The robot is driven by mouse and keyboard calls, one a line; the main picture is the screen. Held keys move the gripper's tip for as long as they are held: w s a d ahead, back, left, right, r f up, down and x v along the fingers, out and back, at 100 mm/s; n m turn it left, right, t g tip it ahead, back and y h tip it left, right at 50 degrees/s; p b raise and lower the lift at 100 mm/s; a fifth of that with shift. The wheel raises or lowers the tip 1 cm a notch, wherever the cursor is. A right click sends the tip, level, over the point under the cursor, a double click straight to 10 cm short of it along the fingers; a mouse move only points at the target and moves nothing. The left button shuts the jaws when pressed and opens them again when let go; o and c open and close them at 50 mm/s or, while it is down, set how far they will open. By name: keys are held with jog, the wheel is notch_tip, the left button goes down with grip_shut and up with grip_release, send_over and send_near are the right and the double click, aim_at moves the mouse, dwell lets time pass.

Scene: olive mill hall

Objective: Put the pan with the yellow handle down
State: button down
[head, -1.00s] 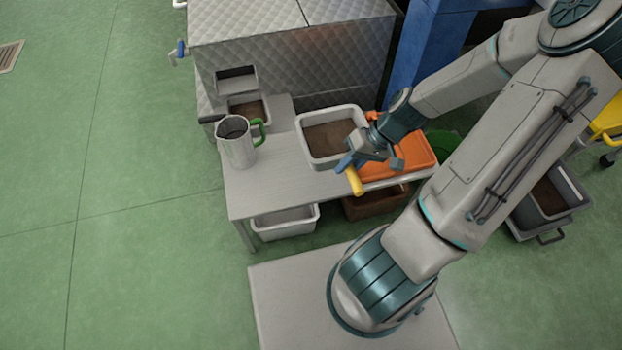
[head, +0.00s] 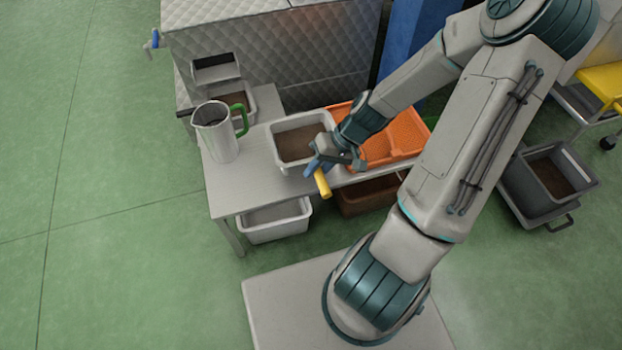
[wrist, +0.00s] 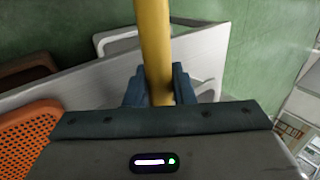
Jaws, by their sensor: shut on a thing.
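My gripper (head: 316,168) is shut on the yellow handle (head: 322,184) of the pan, over the front edge of the metal bench (head: 248,190). In the wrist view, the yellow handle (wrist: 154,45) runs up between the dark blue fingers of my gripper (wrist: 160,90). The pan's body does not show in either view. I cannot tell whether the pan touches anything.
A metal jug (head: 216,135) with a green handle stands on the bench's left part. A pale tub (head: 282,158) with brown contents and an orange crate (head: 408,141) also stand there. Bare bench top lies in front of the jug. Tubs sit underneath.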

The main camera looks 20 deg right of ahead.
jog(key=shift+w+a+f+b, duration=0.2)
jog(key=shift+w+a+f, duration=0.2)
jog(key=shift+w, duration=0.15)
jog(key=shift+w+a+f+b, duration=0.15)
jog(key=shift+w+a+f, duration=0.15)
jog(key=shift+w, duration=0.2)
jog(key=shift+f+b, duration=1.2)
jog(key=shift+f, duration=0.85)
jog(key=shift+r, duration=0.1)
jog(key=c, duration=1.2)
grip_release()
jog(key=shift+c, duration=0.2)
